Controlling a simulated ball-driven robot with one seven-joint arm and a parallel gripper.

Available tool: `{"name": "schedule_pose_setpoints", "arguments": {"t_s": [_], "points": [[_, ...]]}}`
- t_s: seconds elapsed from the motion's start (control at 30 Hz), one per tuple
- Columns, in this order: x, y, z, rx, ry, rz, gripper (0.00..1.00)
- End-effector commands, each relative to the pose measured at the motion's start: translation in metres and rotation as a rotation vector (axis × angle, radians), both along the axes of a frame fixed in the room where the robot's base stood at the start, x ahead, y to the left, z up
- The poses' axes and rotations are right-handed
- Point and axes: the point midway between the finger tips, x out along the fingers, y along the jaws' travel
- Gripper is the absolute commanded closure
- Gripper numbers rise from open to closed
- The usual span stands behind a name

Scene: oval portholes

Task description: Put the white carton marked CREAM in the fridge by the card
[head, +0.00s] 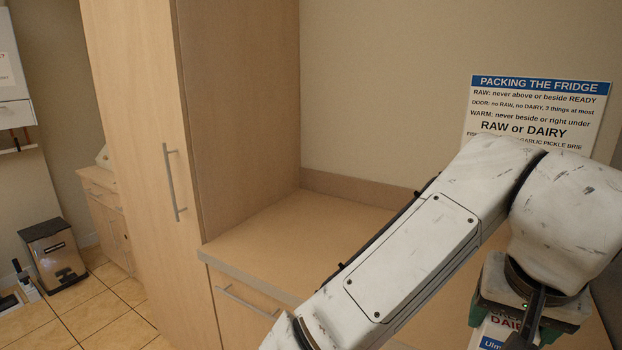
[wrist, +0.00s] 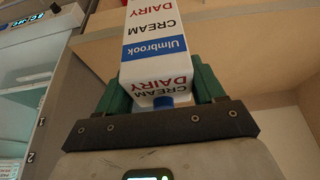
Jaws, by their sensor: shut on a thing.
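The white carton (wrist: 155,72) has a blue Ulmbrook band, a blue cap and the words CREAM and DAIRY. My gripper (wrist: 162,84) is shut on it, with a green finger on each side. In the head view the carton (head: 492,335) shows only in part at the lower right, below my wrist. The card (head: 540,105), headed PACKING THE FRIDGE, is on the wall. It reads: RAW never above or beside READY; DOOR no RAW, no DAIRY, 3 things at most; WARM never beside or right under RAW or DAIRY.
A wooden counter (head: 275,235) runs below the card, and its visible part is bare. A tall wooden cupboard (head: 140,130) stands left of it. A grey pedal bin (head: 53,255) and a low cabinet (head: 103,205) stand farther left on the tiled floor (head: 100,310).

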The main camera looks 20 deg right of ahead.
Motion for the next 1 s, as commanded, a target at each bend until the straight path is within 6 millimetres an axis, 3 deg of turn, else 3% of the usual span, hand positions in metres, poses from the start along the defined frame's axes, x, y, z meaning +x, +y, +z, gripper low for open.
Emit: {"name": "schedule_pose_setpoints", "arguments": {"t_s": [0.3,1.0], "points": [[0.011,0.027,-0.066,-0.006,0.006,0.153,1.00],[0.057,0.125,-0.312,0.000,0.003,0.707,1.00]]}}
